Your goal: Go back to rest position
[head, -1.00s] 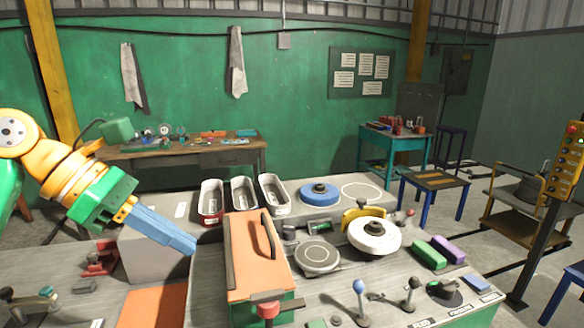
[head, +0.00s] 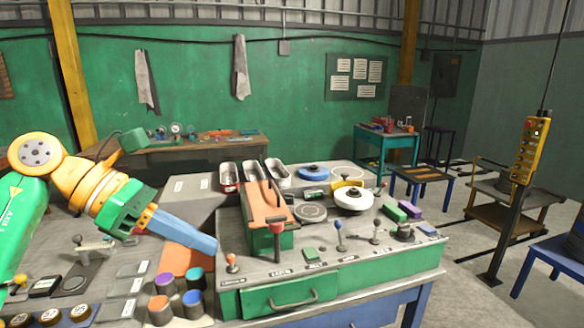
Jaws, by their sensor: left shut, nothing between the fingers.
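My left gripper (head: 208,243) comes in from the left on its orange and green arm. Its long blue fingers are shut together with nothing between them. They point right and slightly down, over the left part of the workbench, left of the orange-topped box (head: 262,207) and apart from it. My right gripper does not show in the head view.
Several colour-topped cylinders (head: 160,310) stand at the front left. A yellow control pendant (head: 529,150) hangs at right. Floor at right is partly clear.

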